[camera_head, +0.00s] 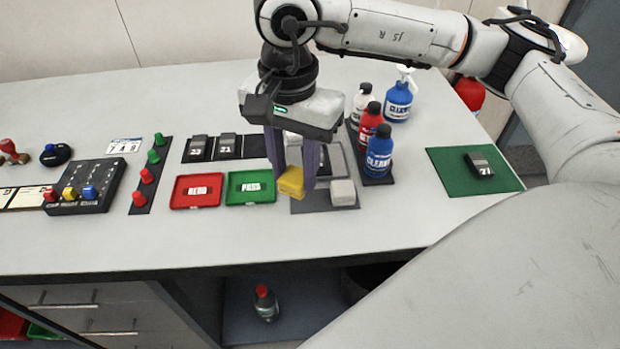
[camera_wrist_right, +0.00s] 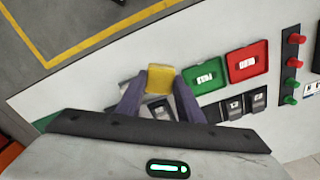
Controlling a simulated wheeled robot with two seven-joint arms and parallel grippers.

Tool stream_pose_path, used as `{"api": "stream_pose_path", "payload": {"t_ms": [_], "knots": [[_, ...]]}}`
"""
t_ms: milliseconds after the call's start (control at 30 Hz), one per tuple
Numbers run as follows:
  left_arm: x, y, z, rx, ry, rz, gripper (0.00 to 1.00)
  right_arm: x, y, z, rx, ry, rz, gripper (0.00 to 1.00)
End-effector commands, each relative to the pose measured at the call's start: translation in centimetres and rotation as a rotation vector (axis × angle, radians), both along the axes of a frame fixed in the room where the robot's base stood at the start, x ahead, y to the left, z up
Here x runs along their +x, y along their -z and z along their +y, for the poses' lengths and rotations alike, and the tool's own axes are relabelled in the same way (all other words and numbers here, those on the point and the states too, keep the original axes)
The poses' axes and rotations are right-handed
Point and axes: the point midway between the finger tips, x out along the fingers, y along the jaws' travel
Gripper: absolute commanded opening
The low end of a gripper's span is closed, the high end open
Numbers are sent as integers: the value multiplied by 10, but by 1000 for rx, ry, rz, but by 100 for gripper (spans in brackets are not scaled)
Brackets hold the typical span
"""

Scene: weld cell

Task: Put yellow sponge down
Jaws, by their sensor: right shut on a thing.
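The yellow sponge (camera_head: 291,182) is between the fingertips of my right gripper (camera_head: 292,180), which is shut on it. In the right wrist view the sponge (camera_wrist_right: 160,79) shows between the two dark fingers of the right gripper (camera_wrist_right: 160,92). The gripper points down over a dark mat (camera_head: 312,206) near the table's front middle. A pale grey block (camera_head: 342,192) sits on the mat just right of the sponge. I cannot tell whether the sponge touches the mat. My left gripper is not in view.
A green PASS tray (camera_head: 250,199) and a red REDO tray (camera_head: 194,204) lie left of the mat. Several bottles, including a blue one (camera_head: 379,160), stand to the right. A green mat (camera_head: 448,183) holds a dark block (camera_head: 479,164). The front table (camera_head: 120,250) is clear.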

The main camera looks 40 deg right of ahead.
Motion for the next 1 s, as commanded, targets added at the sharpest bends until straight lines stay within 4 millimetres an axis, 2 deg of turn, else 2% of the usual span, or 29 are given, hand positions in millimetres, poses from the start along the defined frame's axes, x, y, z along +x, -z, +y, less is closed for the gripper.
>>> {"api": "stream_pose_path", "payload": {"t_ms": [33, 300, 500, 633, 767, 1000], "knots": [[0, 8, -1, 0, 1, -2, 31, 3, 3, -4, 2, 148, -2, 16], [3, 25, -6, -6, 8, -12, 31, 16, -4, -21, 18, 959, -12, 16], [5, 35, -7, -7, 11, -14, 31, 21, -10, -32, 26, 1470, -8, 16], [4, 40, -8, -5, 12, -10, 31, 22, -13, -37, 27, 1682, -5, 16], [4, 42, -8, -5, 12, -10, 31, 23, -12, -39, 26, 1789, -2, 16], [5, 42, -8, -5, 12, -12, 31, 22, 28, -40, 23, 1817, -2, 16]]}}
